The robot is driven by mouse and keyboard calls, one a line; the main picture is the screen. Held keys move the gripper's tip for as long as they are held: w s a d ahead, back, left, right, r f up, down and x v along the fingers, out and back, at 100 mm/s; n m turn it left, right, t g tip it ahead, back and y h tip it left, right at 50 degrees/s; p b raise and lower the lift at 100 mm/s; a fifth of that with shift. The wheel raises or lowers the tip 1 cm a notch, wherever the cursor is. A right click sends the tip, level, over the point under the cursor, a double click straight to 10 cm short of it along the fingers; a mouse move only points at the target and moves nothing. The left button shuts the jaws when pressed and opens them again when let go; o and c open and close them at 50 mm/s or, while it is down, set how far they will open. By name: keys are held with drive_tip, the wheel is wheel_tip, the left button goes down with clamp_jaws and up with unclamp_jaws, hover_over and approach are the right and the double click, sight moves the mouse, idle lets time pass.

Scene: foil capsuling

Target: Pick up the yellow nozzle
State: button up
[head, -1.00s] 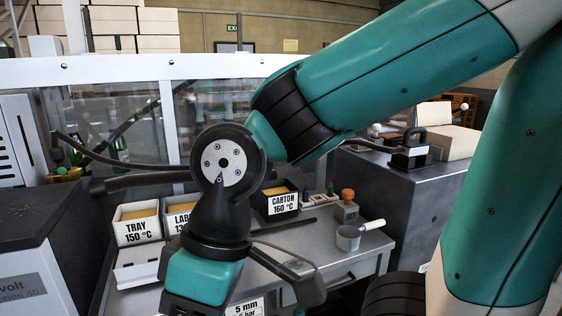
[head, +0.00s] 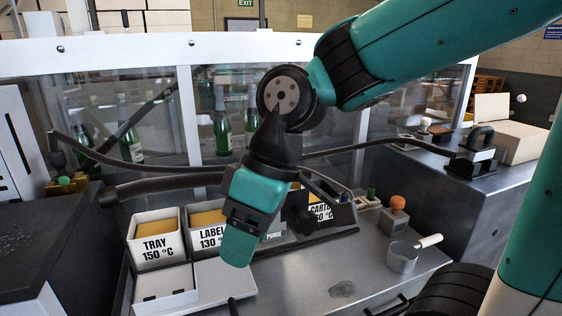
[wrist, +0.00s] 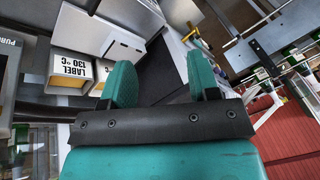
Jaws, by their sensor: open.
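My gripper (wrist: 162,76) shows in the wrist view as two teal fingers held apart, with nothing between them. In the head view my gripper (head: 240,245) hangs over the bench in front of the labelled bins, and only its side shows. A nozzle I can clearly call yellow does not show in the head view. Small dark green and blue pieces (head: 343,197) stand at the back of the bench, right of the gripper. A small yellow thing (wrist: 189,35) shows beyond the fingers in the wrist view; I cannot tell what it is.
The TRAY bin (head: 156,252) and LABEL bin (head: 207,244) stand left of my gripper; the CARTON bin (head: 322,222) is partly hidden behind it. An orange-topped stamp (head: 397,205) and a metal pot (head: 402,258) stand at the right. The bench front (head: 300,285) has free room.

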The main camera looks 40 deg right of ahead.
drive_tip(key=w+d+r+t+p, duration=0.1)
drive_tip(key=w+d+r+p, duration=0.3)
drive_tip(key=w+d+r, duration=0.45)
drive_tip(key=w+d+r+n+t+p, duration=0.1)
drive_tip(key=w+d+r+p, duration=0.15)
drive_tip(key=d, duration=0.55)
drive_tip(key=w+d+r+n+p, duration=0.15)
drive_tip(key=d+r, duration=0.25)
drive_tip(key=d, duration=0.4)
drive_tip(key=shift+h, duration=0.5)
drive_tip(key=p+x, duration=0.2)
drive_tip(key=x, duration=1)
drive_tip(key=shift+s+d+p, duration=0.1)
drive_tip(key=shift+d+p, duration=0.1)
drive_tip(key=shift+p, duration=0.2)
drive_tip(key=shift+p+x, duration=1.35)
drive_tip(key=shift+x, duration=1.35)
drive_tip(key=c, duration=1)
